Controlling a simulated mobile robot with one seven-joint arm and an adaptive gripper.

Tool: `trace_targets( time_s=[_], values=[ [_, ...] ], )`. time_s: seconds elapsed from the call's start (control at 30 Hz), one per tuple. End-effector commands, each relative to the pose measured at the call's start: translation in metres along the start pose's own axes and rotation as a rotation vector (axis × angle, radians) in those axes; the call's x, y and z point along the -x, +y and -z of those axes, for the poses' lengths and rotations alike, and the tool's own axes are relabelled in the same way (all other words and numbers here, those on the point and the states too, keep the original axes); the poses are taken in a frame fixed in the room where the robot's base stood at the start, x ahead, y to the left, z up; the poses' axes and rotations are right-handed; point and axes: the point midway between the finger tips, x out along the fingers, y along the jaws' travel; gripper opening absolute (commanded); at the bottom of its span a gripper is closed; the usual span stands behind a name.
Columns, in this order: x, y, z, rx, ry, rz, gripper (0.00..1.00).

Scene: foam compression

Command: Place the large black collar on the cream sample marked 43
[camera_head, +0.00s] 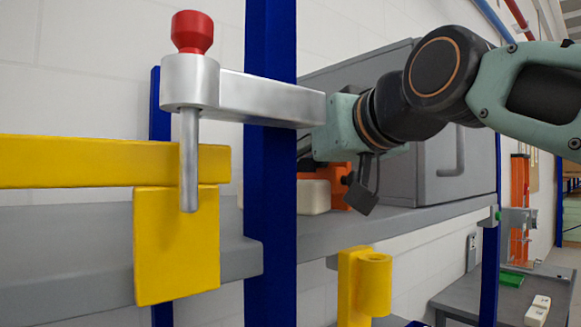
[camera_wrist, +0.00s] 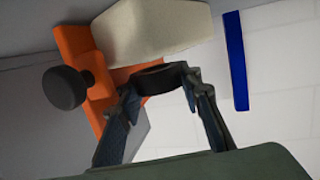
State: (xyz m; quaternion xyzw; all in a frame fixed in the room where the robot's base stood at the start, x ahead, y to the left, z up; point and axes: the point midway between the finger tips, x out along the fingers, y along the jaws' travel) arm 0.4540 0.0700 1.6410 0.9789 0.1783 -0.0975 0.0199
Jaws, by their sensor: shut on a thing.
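My gripper (camera_wrist: 158,82) is shut on a black collar (camera_wrist: 162,75), a dark ring held between the two fingertips in the wrist view. A cream block (camera_wrist: 150,32) lies just beyond the collar, against an orange fixture (camera_wrist: 84,55) with a black knob. Whether the collar touches the block or the fixture, I cannot tell. In the head view, the cream block (camera_head: 314,197) sits on the grey shelf with the orange fixture (camera_head: 340,178) behind it. A blue post hides my fingers and the collar there. No number is readable on the block.
The blue post (camera_head: 270,200), a metal arm with a red knob (camera_head: 192,32) and yellow bars (camera_head: 100,163) stand in front of the shelf. A grey cabinet (camera_head: 425,170) is behind my arm. Lower right, a table holds pale blocks (camera_head: 537,311) and a green piece (camera_head: 511,279).

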Motion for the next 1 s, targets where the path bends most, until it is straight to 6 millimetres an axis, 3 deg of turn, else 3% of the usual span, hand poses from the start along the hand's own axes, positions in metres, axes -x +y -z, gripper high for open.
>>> trace_targets(
  time_s=[0.5, 0.53, 0.6, 1.0],
  values=[
    [-0.0023, 0.0003, -0.0135, 0.000, 0.001, -0.001, 0.09],
    [-0.0023, 0.0003, -0.0133, 0.000, 0.001, -0.001, 0.34],
    [-0.0021, 0.0002, -0.0121, 0.000, 0.001, -0.001, 0.40],
    [-0.0004, 0.0002, -0.0052, 0.000, 0.001, 0.000, 0.40]
  ],
)
